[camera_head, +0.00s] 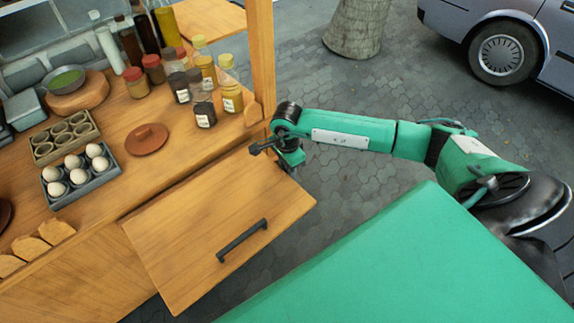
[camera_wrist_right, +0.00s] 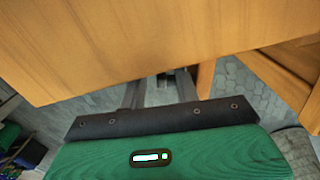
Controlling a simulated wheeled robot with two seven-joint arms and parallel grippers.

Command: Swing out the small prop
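A wooden flap (camera_head: 190,220) with a black bar handle (camera_head: 243,240) juts from the counter's front edge. The small prop cannot be made out for sure. In the right wrist view a narrow upright wooden piece (camera_wrist_right: 205,78) shows just right of my fingers, below the flap's edge, and may be it. My right gripper (camera_head: 288,165) is at the flap's far right corner, partly hidden. In the wrist view my right gripper (camera_wrist_right: 160,92) has its two fingers apart, their tips hidden behind the flap (camera_wrist_right: 150,40). A small dark part shows between them. My left gripper is out of view.
The wooden counter (camera_head: 185,140) holds a tray of eggs (camera_head: 82,175), a brown lid (camera_head: 147,139) and several bottles and jars (camera_head: 203,110). A wooden post (camera_head: 260,60) rises behind my gripper. Paved ground right of the stall is open; a car (camera_head: 510,40) stands beyond.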

